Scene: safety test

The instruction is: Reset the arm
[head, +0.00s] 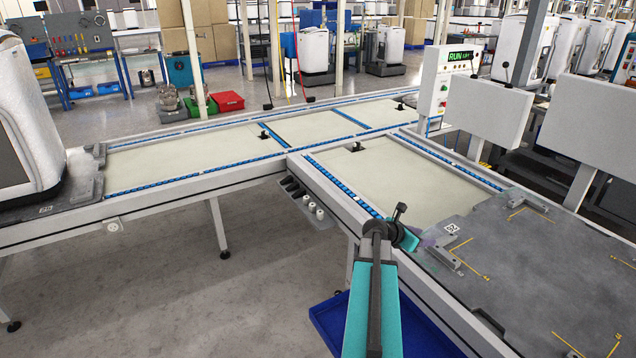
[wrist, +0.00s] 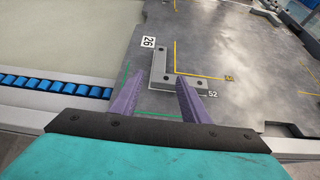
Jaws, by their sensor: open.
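My arm, with teal links, reaches up from the bottom of the head view over the near edge of the conveyor on the right. In the wrist view my gripper (wrist: 161,78) has two purple fingers standing apart with nothing held between them. It points down at a dark grey pallet (wrist: 225,35). An L-shaped grey corner bracket (wrist: 160,68) on the pallet lies beneath the fingertips; I cannot tell whether they touch. The pallet (head: 510,265) also shows in the head view, at the right, with yellow corner marks and no appliance on it.
A conveyor (head: 190,155) with blue roller strips runs across and branches toward me. A white appliance (head: 25,125) stands on another pallet at far left. A control box marked RUN (head: 448,85) stands behind. A blue bin (head: 330,320) sits low beside my arm.

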